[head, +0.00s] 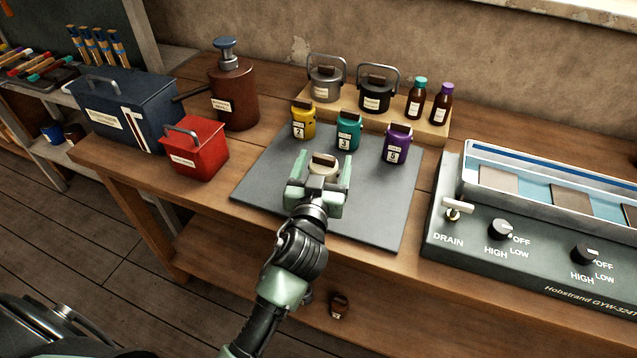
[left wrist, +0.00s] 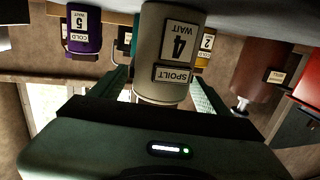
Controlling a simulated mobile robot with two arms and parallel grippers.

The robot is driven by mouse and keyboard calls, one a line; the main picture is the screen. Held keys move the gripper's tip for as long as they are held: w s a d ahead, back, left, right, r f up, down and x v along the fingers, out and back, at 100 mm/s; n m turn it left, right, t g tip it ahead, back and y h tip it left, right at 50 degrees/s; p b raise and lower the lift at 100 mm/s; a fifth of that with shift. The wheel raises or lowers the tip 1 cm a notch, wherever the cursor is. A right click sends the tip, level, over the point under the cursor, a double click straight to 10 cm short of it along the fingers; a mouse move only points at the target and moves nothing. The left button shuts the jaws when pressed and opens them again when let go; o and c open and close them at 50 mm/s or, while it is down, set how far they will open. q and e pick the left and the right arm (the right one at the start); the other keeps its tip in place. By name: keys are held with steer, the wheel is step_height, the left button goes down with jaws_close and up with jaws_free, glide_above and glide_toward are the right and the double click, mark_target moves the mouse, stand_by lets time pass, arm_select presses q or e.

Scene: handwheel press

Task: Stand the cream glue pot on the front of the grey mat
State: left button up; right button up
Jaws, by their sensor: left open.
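The cream glue pot (head: 323,160) with a brown top is on or just above the front half of the grey mat (head: 385,222); its base is hidden by my gripper. My left gripper (head: 321,169) is open, with one finger on each side of the pot. In the left wrist view the pot (left wrist: 168,45) appears upside down between the fingers, with labels reading "4 WAIT" and "SPOILT". Its base is cut off there, and contact with the fingers is unclear. My right gripper is not in view.
Yellow (head: 303,122), teal (head: 348,132) and purple (head: 396,145) pots stand along the mat's back. A red box (head: 195,150) is left of the mat. A grey bath unit with knobs (head: 500,229) is right. The mat's front corners are clear.

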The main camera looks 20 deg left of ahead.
arm_select(q)
steer(key=s, duration=0.2)
steer(key=s+d+b, duration=0.1)
steer(key=s, duration=0.5)
steer(key=shift+s+d+r, duration=0.15)
steer(key=shift+s+d, duration=0.05)
steer(key=shift+s+r+b, duration=0.1)
steer(key=shift+s+b, duration=0.2)
steer(key=shift+s, duration=0.25)
